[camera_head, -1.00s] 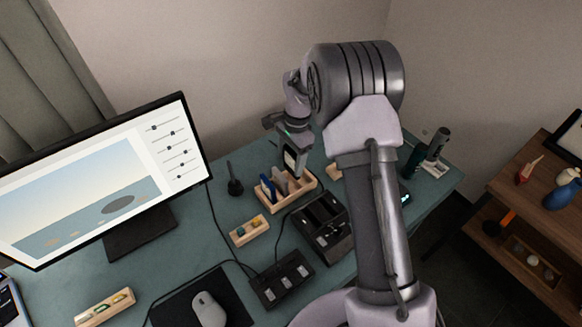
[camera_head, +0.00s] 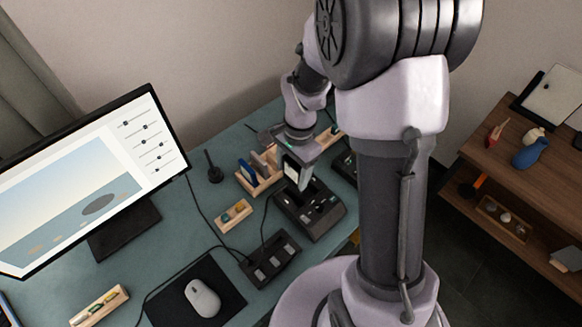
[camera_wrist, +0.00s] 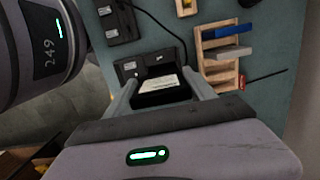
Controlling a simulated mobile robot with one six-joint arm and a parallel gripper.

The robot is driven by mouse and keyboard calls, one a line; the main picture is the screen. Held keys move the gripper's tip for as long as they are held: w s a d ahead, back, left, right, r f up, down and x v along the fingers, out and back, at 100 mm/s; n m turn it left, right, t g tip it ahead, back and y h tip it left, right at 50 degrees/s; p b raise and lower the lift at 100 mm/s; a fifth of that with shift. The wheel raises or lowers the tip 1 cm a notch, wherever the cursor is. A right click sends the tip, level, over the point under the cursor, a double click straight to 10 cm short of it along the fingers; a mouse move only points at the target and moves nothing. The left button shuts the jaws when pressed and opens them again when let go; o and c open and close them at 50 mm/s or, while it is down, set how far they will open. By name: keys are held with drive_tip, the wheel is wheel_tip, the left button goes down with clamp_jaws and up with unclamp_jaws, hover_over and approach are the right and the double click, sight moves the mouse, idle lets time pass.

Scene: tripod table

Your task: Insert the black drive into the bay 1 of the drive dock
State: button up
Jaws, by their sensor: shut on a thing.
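My gripper (camera_head: 298,178) is shut on the black drive (camera_head: 291,171), which has a pale label. It holds the drive upright above the back part of the black drive dock (camera_head: 325,221). In the wrist view the drive (camera_wrist: 160,97) sits between the two fingers, label showing. The dock (camera_wrist: 128,68) is partly hidden behind the drive there. The drive and gripper cover part of the dock's slots, so I cannot tell whether the drive's lower end touches a bay or which bay it is over.
A wooden rack (camera_head: 247,188) with a blue and a grey upright piece stands just left of the dock. A small wooden tray (camera_head: 233,217), a black cabled box (camera_head: 270,262), and a mouse (camera_head: 203,297) lie nearer. A monitor (camera_head: 85,190) fills the left.

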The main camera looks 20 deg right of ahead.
sight(292, 185)
drive_tip(key=shift+f+b, duration=2.3)
drive_tip(key=shift+f, duration=0.6)
drive_tip(key=shift+f+b, duration=2)
drive_tip(key=shift+f, duration=0.4)
drive_tip(key=o, duration=1.6)
wheel_tip(292, 185, up, 17)
drive_tip(key=d+p, duration=0.2)
drive_tip(key=p, duration=0.5)
drive_tip(key=shift+w+r, duration=0.15)
drive_tip(key=shift+w, duration=0.3)
